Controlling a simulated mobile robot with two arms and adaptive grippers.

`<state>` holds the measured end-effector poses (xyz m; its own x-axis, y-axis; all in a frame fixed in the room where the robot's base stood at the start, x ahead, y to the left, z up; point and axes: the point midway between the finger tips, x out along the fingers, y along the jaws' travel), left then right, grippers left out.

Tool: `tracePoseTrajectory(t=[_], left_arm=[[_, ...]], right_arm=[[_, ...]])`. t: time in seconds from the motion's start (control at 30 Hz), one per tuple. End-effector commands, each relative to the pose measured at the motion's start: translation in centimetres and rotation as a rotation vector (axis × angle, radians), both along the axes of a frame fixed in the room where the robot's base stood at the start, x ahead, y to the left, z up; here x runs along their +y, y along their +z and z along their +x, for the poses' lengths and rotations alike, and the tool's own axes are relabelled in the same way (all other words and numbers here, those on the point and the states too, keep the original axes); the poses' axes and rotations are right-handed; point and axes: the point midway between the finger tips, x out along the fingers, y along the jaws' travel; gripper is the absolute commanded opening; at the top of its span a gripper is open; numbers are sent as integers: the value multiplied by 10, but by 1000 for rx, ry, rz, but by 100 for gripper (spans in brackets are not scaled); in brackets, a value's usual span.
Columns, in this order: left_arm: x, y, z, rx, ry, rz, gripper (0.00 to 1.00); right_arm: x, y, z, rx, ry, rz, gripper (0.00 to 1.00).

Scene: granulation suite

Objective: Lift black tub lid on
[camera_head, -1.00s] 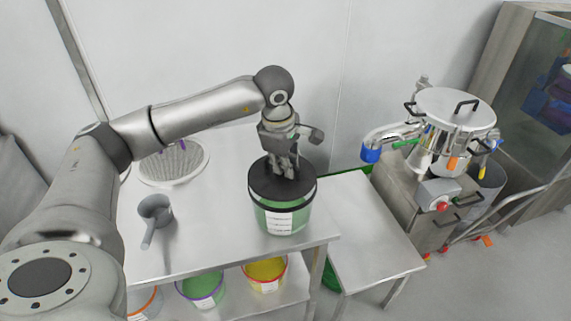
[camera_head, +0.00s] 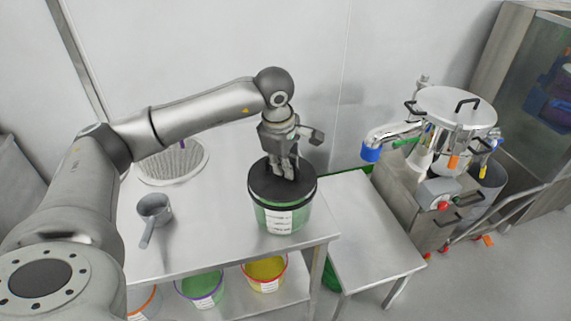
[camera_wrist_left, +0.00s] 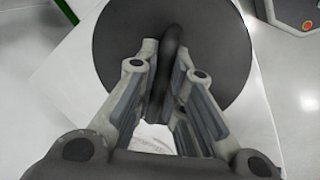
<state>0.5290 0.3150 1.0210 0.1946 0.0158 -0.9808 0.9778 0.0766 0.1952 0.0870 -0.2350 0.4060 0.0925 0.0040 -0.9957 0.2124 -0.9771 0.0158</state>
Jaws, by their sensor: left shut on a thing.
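The black tub lid (camera_head: 262,187) lies over the top of the green tub (camera_head: 268,217) with a white label, at the table's right end. From here I cannot tell whether the lid is pressed fully down. My left gripper (camera_head: 284,174) points down over the lid and is shut on its handle. In the left wrist view the round dark lid (camera_wrist_left: 225,50) fills the top middle, and its raised handle (camera_wrist_left: 172,50) runs between the fingers of my left gripper (camera_wrist_left: 165,70). My right gripper is not in view.
A grey scoop (camera_head: 154,212) and a round sieve (camera_head: 172,165) are on the steel table (camera_head: 215,235). Tubs with green (camera_head: 202,287) and yellow (camera_head: 266,270) contents stand on the shelf below. A lower bare table (camera_head: 370,235) and a steel machine (camera_head: 455,120) stand to the right.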

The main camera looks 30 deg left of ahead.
Motion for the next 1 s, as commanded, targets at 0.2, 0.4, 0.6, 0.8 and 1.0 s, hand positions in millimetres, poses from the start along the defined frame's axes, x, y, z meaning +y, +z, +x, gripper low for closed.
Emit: tracePoseTrajectory(t=[0.2,0.4,0.6,0.8,1.0], left_arm=[[0,-4,0,0,0,0,0],[0,-7,0,0,0,0,0],[0,-10,0,-1,0,0,0],[0,-11,0,-1,0,0,22],[0,-10,0,0,0,0,36]], right_arm=[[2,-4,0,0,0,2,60],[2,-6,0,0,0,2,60],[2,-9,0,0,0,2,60],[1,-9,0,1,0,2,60],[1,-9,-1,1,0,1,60]])
